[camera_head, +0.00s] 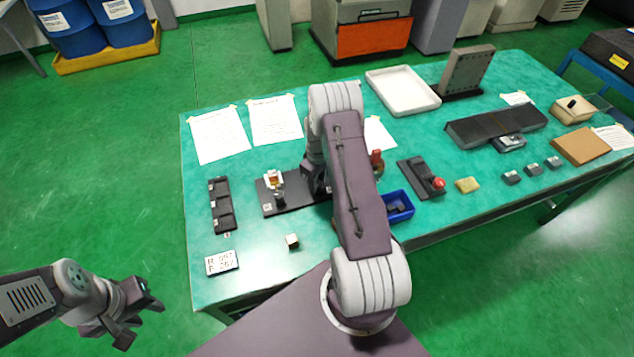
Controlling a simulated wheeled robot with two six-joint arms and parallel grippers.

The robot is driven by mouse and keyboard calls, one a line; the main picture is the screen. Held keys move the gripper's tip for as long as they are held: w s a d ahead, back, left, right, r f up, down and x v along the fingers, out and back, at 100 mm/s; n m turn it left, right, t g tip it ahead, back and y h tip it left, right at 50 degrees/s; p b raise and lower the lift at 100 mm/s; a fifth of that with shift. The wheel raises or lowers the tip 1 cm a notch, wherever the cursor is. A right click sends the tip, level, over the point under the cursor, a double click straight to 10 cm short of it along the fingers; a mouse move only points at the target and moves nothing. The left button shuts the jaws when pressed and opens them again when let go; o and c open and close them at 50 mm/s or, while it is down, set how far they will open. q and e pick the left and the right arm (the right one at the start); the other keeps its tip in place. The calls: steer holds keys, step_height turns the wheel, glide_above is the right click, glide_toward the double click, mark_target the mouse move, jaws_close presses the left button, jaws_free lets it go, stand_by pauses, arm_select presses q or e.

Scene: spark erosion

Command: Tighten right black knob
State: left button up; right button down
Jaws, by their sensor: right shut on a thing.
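A black base plate (268,205) lies on the table left of my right arm. A small holder with an orange-brown piece (275,179) stands on it, with a small dark knob-like part (279,199) just below. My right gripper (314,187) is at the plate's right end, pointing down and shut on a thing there. The fingers and arm hide what it grips; the right black knob is not clearly visible. My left gripper (139,318) is open and empty, off the table at the lower left.
A blue bin (398,207), a red-knobbed black fixture (420,178) and a white tray (402,91) are right of the arm.

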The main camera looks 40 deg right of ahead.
steer(key=m+b, duration=0.1)
steer(key=m, duration=0.3)
steer(key=shift+m, duration=0.3)
steer(key=m, duration=0.4)
steer(key=shift+m+b, duration=0.3)
steer(key=m, duration=0.5)
steer(key=shift+s, duration=0.1)
steer(key=m, duration=0.4)
steer(key=shift+b, duration=0.4)
steer(key=shift+m, duration=0.5)
steer(key=c, duration=1.1)
jaws_free()
steer(key=shift+o, duration=0.2)
